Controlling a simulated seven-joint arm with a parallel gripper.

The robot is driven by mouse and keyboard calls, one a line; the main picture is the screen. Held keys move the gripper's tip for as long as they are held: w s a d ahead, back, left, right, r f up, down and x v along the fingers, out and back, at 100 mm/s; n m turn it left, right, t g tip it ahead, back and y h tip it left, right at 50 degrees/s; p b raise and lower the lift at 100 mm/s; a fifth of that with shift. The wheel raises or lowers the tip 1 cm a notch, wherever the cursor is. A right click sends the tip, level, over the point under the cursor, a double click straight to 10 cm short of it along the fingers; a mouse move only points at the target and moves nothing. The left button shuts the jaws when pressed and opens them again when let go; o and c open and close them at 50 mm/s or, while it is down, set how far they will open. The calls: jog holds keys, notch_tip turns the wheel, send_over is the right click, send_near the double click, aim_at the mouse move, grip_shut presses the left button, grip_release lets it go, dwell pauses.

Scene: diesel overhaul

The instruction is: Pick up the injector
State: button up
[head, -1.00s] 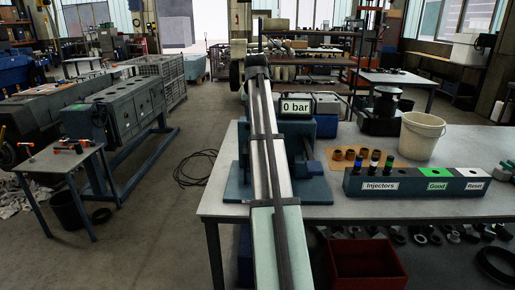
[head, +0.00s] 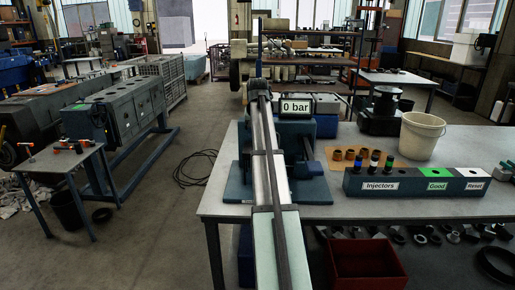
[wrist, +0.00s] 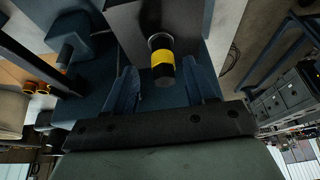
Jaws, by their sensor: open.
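In the wrist view, an injector (wrist: 162,62), a dark cylinder with a yellow band, sticks out of a grey block. My gripper (wrist: 163,85) is open, with one blue finger on each side of the injector's end. Gaps show between the fingers and the injector; I cannot tell how deep it reaches between them. In the head view, my arm covers this injector and my gripper cannot be made out. Several other injectors with coloured bands (head: 376,160) stand in the left section of the rack labelled "Injectors" (head: 378,186).
The test stand with a "0 bar" display (head: 296,107) is on the bench (head: 325,213), partly behind my arm. A bucket (head: 422,136), copper-coloured rings (head: 350,154) and the rack's "Good" section (head: 437,186) lie to its right. A red bin (head: 368,268) is below.

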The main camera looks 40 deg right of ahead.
jog(key=x, duration=0.4)
jog(key=shift+w+a+f, duration=0.15)
grip_shut()
dwell(0.4)
